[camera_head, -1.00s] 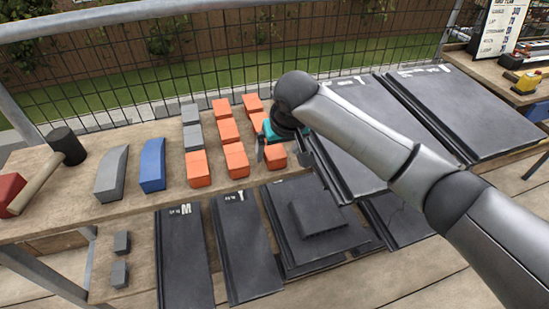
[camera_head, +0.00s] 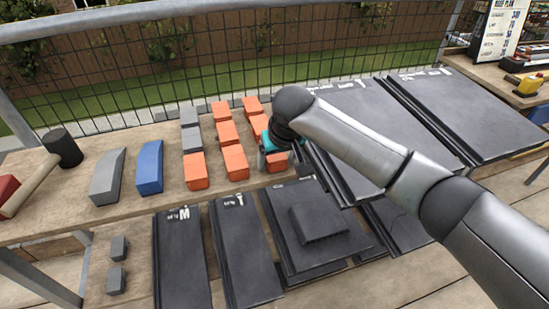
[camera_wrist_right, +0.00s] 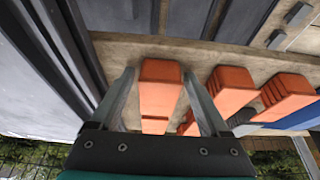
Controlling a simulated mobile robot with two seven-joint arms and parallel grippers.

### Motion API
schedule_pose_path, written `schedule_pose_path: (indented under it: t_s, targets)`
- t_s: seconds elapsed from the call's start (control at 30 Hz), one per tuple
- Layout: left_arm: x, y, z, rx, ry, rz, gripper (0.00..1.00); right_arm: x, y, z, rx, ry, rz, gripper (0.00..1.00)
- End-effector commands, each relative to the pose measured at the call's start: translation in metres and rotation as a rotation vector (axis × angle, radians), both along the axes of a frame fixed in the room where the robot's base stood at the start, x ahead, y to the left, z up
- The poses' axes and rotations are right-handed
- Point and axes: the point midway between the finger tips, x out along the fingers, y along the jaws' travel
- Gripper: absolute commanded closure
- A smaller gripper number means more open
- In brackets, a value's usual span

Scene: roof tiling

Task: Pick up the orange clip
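Several orange clips stand in rows on the wooden bench. The nearest one on the right, an orange clip (camera_head: 277,165), is partly hidden by my right gripper (camera_head: 276,155) in the head view. In the right wrist view this orange clip (camera_wrist_right: 160,92) lies between the two fingers of my right gripper (camera_wrist_right: 158,76). The fingers are apart, with a gap on the left side of the clip and the right finger close to it. Other orange clips (camera_head: 235,162) and (camera_wrist_right: 231,88) stand beside it. My left gripper is not in view.
Dark roof tiles (camera_head: 365,120) lie to the right and more tiles (camera_head: 243,240) lie on a lower level in front. Grey clips (camera_head: 190,139), a blue block (camera_head: 150,167), a grey block (camera_head: 107,176) and a mallet (camera_head: 63,147) are on the left. A mesh fence runs behind.

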Motion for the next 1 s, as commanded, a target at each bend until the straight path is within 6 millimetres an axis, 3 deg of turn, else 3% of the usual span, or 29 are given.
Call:
schedule_pose_path:
  t_s: [0.07, 0.67, 1.0]
  targets:
    - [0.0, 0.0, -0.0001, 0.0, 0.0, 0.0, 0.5, 0.0, 0.0001, 0.0, 0.0, 0.0, 0.0, 0.31]
    - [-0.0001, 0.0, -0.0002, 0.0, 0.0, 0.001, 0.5, -0.0002, -0.0001, -0.0002, 0.0, 0.001, 0.0, 0.98]
    - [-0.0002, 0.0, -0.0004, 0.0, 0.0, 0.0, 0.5, -0.0001, -0.0002, -0.0001, 0.0, 0.0, 0.0, 1.0]
